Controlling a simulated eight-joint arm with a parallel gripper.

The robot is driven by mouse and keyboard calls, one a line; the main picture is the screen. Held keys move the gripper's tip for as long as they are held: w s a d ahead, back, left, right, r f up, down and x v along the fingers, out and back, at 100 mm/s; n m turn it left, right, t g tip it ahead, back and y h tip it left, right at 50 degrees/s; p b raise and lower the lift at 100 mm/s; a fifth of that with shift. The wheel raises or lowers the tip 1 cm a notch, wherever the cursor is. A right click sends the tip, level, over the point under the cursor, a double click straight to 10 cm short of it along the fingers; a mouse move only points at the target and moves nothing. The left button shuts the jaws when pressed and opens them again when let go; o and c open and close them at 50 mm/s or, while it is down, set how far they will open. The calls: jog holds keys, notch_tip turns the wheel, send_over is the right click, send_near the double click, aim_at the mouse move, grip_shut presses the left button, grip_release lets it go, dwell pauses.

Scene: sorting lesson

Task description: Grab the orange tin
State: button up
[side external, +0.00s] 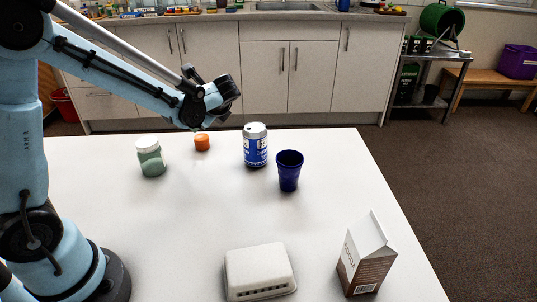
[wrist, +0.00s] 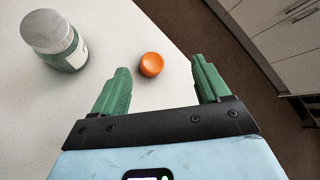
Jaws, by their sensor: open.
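The orange tin (side external: 202,142) is small and round and stands near the far edge of the white table. In the wrist view the orange tin (wrist: 151,64) lies beyond the fingertips, between the lines of the two fingers. My gripper (wrist: 160,80) has two green fingers spread wide, with nothing between them. In the side view my gripper (side external: 222,100) is above the table, up and slightly to the right of the tin, apart from it; its fingers are hard to make out there.
A green jar with a pale lid (side external: 151,158) stands left of the tin. A blue and white can (side external: 255,146) and a dark blue cup (side external: 289,170) stand to the right. A white carton (side external: 259,271) and a brown-and-white drink carton (side external: 366,258) are nearer. The middle of the table (side external: 200,215) is clear.

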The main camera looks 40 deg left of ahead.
aim_at(203, 139)
jog(key=shift+w+a+f+m+g+y, duration=0.3)
jog(key=shift+a+f+m+y, duration=0.35)
jog(key=shift+f, duration=0.6)
jog(key=shift+w+a+f+m+g+y, duration=0.3)
jog(key=shift+a+f+m+y, duration=0.4)
jog(key=shift+f, duration=0.55)
jog(key=shift+w+a+f+m+g+y, duration=0.25)
jog(key=shift+a+f+m+y, duration=0.4)
jog(key=shift+f, duration=0.6)
jog(key=f, duration=0.1)
jog(key=a+f, duration=0.1)
jog(key=f, duration=0.1)
jog(key=shift+w+a+f, duration=0.1)
jog(key=shift+a+f, duration=0.05)
jog(key=shift+a, duration=0.05)
jog(key=shift+a+f, duration=0.2)
jog(key=shift+a, duration=0.3)
jog(key=shift+c, duration=0.4)
jog(key=c, duration=1)
